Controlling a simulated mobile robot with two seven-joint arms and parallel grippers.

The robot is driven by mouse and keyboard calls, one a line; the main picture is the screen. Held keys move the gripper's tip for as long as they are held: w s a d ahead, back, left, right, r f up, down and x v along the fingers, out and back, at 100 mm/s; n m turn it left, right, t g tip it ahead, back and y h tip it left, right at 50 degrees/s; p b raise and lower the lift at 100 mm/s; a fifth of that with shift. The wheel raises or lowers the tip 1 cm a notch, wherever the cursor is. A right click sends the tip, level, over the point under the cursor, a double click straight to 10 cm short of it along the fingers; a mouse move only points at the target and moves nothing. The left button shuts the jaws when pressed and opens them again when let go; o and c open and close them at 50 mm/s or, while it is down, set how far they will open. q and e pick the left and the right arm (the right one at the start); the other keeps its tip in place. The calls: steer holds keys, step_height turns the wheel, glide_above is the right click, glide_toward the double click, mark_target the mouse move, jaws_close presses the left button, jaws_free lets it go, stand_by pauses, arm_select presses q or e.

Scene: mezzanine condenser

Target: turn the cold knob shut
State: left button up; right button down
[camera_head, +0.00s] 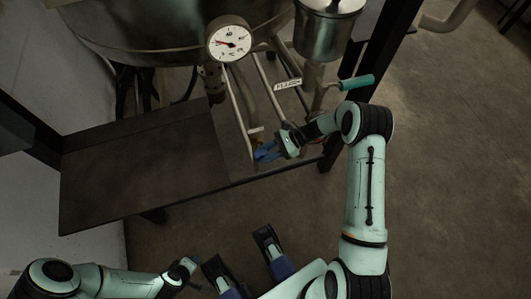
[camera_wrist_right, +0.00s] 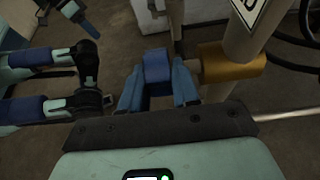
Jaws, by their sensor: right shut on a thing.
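The cold knob is a blue block-shaped handle (camera_wrist_right: 157,70) in the right wrist view, at the end of a short stem by a pale pipe. My right gripper (camera_wrist_right: 158,92) has its blue fingers on both sides of it and is shut on it. In the head view the right gripper (camera_head: 268,152) is at the lower end of the piping, and its fingers largely hide the knob. The knob's turn angle is hard to read. My left gripper (camera_head: 188,267) is low at the left, away from the piping; its fingers are too small to judge.
A brass-coloured collar (camera_wrist_right: 230,62) on the pale pipe is just right of the knob. Above are a round gauge (camera_head: 229,40), a steel vessel (camera_head: 165,28) and a teal-handled lever (camera_head: 357,82). A dark platform (camera_head: 130,180) lies to the left. The floor at right is clear.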

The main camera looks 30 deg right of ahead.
steer(key=c, duration=0.9)
jaws_free()
arm_select(q)
steer(key=shift+s+d+r+g+p, duration=0.15)
steer(key=shift+s+d+r+p, duration=0.15)
steer(key=shift+s, duration=0.2)
steer(key=shift+s+d+r+g+p, duration=0.2)
steer(key=shift+s+r+p, duration=0.1)
steer(key=shift+s+r, duration=0.15)
arm_select(e)
steer(key=v, duration=1.3)
steer(key=shift+d+r, duration=0.1)
steer(key=shift+d, duration=0.05)
